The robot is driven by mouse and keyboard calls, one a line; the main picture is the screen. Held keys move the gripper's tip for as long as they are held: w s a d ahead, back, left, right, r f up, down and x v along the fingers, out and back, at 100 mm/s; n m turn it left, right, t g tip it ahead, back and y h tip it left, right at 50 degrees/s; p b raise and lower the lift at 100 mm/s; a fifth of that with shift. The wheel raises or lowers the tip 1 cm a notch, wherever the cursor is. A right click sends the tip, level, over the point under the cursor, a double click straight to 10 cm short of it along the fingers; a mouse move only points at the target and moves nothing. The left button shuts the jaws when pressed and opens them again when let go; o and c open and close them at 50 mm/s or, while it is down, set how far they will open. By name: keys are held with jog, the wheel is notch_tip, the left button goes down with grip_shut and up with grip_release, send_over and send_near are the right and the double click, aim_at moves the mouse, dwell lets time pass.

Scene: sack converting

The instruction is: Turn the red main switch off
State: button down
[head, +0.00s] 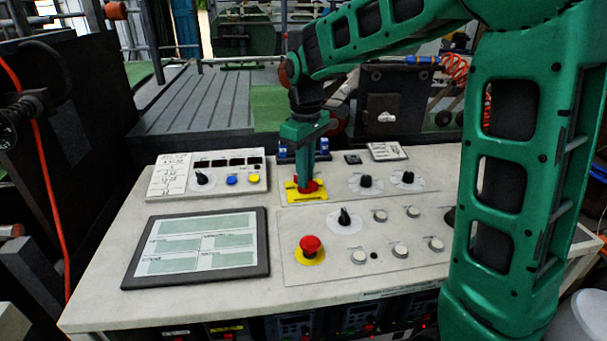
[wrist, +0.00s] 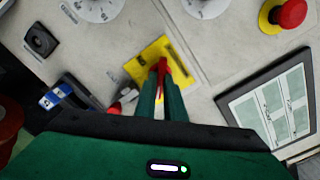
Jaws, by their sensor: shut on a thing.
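The red main switch (head: 309,187) sits on a yellow plate (head: 292,193) at the middle of the console's back half. My gripper (head: 308,183) reaches down onto it from above. In the wrist view my two green fingers (wrist: 162,88) are shut on the red handle (wrist: 163,66), which stands over the yellow plate (wrist: 144,68). The fingers hide part of the handle, and I cannot read its exact setting.
A red mushroom button (head: 311,245) on a yellow ring is in front of the switch. Black rotary knobs (head: 365,181) are to the right. A tablet-like screen (head: 200,247) lies at the left front. Blue connectors (head: 322,146) stand close behind my gripper.

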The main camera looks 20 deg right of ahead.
jog(key=shift+w+d+r, duration=0.1)
jog(key=shift+w+d, duration=0.05)
jog(key=c, duration=1.8)
grip_release()
jog(key=shift+c, duration=0.2)
notch_tip(320, 180, up, 11)
jog(key=shift+f, duration=0.2)
